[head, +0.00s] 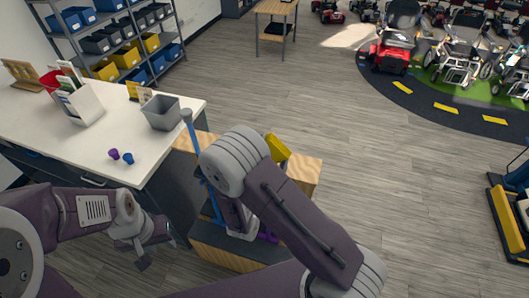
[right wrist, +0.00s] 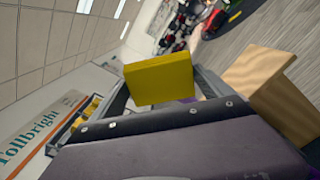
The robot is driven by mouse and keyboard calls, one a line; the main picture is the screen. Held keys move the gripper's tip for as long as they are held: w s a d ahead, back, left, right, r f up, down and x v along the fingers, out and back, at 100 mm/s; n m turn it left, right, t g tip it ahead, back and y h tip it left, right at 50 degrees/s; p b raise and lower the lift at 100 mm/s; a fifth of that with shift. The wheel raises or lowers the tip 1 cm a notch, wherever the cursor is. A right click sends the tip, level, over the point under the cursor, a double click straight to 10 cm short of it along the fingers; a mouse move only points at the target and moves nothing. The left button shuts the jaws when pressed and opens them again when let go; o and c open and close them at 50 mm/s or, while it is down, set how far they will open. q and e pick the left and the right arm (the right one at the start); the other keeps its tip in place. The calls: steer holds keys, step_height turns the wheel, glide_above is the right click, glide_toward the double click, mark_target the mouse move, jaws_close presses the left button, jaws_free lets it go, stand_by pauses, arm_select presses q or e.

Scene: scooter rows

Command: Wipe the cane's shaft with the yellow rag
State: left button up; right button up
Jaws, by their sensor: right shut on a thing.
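The yellow rag (head: 278,149) shows just past my right arm in the head view, folded like a flat block. It fills the space between the fingers in the right wrist view (right wrist: 160,78). My right gripper (right wrist: 160,98) is shut on it; my own arm hides that gripper in the head view. The cane (head: 192,138) has a blue shaft with a grey end at the top, and stands steeply at the wooden-topped stand. My arm covers part of its lower length. My left gripper (head: 150,255) is empty and appears open, low at the left of the stand.
The wooden-topped stand (head: 305,170) is below my right arm. A white counter (head: 60,142) at left carries a grey bin (head: 161,112), a leaflet holder (head: 84,105) and small purple and blue pieces. Shelves stand behind.

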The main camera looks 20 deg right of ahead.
steer(key=shift+s+d, duration=0.1)
steer(key=shift+d, duration=0.05)
steer(key=w+a, duration=0.1)
steer(key=w+a+b, duration=0.1)
steer(key=a, duration=0.1)
steer(key=shift+w+a, duration=0.15)
steer(key=shift+w, duration=0.1)
stand_by(0.3)
steer(key=b+v, duration=0.1)
steer(key=v, duration=0.5)
stand_by(0.3)
